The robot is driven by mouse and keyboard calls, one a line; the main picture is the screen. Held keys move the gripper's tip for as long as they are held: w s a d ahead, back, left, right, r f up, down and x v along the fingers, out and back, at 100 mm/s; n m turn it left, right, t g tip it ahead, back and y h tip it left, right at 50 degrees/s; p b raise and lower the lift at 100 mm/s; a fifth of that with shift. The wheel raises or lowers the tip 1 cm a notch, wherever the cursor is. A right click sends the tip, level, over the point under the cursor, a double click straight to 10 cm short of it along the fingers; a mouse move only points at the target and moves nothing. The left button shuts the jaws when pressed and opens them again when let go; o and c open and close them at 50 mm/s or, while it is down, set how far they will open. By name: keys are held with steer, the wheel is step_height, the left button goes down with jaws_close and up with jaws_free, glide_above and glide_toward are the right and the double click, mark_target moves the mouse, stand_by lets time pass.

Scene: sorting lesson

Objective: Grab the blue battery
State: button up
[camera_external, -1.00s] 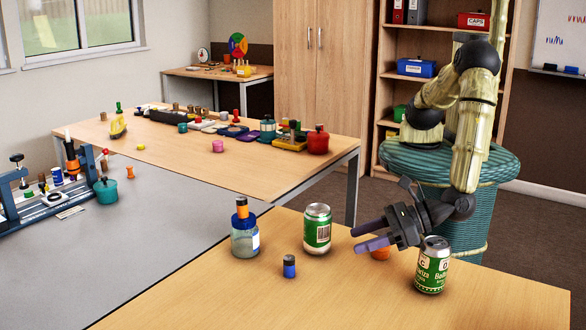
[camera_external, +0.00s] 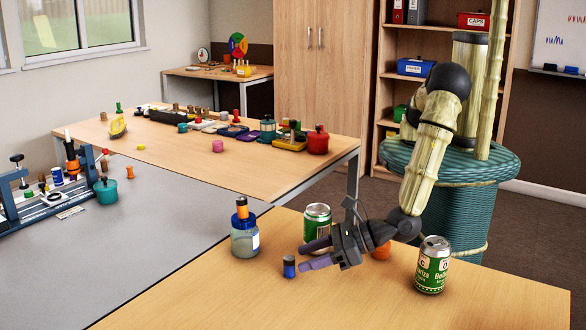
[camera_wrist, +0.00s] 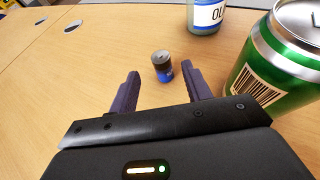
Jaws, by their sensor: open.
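The blue battery (camera_external: 289,267) stands upright on the near table, a small blue cylinder with a dark top. It also shows in the wrist view (camera_wrist: 162,67), ahead of the fingers and nearer the right one. My gripper (camera_external: 308,256) is open and low over the table, its purple fingers pointing left at the battery. In the wrist view my gripper (camera_wrist: 160,88) has nothing between its fingers. I cannot tell whether a fingertip touches the battery.
A green can (camera_external: 318,216) stands close behind my gripper and is partly hidden by it. A jar (camera_external: 244,238) with an orange-topped item stands behind the battery. Another green can (camera_external: 433,266) and an orange object (camera_external: 381,252) are right. The table's front is clear.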

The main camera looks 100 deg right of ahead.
mark_target(290, 263)
steer(key=x, duration=0.5)
steer(key=shift+d+f, duration=0.15)
stand_by(0.5)
jaws_close()
